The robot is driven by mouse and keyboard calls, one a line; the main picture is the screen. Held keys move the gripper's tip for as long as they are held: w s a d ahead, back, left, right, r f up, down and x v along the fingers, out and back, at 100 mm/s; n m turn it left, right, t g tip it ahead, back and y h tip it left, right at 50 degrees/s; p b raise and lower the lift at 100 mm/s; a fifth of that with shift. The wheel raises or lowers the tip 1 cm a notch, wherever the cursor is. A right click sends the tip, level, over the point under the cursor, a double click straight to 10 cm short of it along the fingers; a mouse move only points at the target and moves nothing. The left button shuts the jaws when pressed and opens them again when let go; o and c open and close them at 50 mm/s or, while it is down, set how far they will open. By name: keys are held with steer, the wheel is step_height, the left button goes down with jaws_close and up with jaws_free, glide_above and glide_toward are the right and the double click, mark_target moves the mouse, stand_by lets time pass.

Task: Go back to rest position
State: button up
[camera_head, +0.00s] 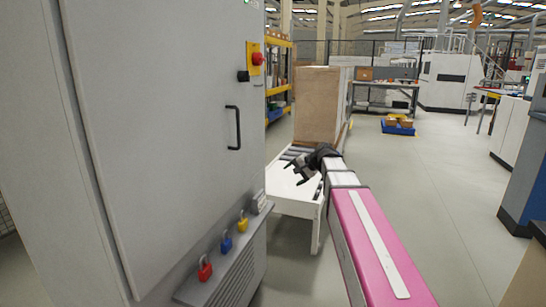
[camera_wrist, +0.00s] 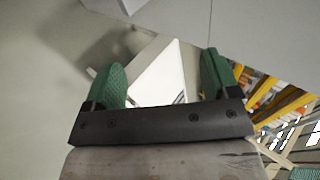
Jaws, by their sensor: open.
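My gripper (camera_head: 293,173) is at the end of my outstretched arm in the head view, over the white-topped roller stand and close to the grey cabinet's side. In the wrist view, the two green fingers of my gripper (camera_wrist: 161,78) stand wide apart with nothing held between them. A pale surface shows beyond the fingers there.
A tall grey cabinet (camera_head: 165,130) fills the left, with a red button (camera_head: 257,59), black handle (camera_head: 233,128) and red, blue and yellow padlocks (camera_head: 227,244). A brown board stack (camera_head: 317,105) stands behind my gripper. The floor (camera_head: 430,190) at right is clear.

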steer(key=s+d+f+n+g+h, duration=0.2)
steer(key=s+d+f+h, duration=0.2)
steer(key=s+f, duration=0.8)
steer(key=s+d+f+n+g+h, duration=0.2)
steer(key=s+d+f, duration=0.4)
steer(key=s+f, duration=0.6)
step_height(320, 180, down, 4)
steer(key=shift+n+g+h, duration=0.4)
steer(key=shift+n+h, duration=0.3)
steer(key=shift+h, duration=0.5)
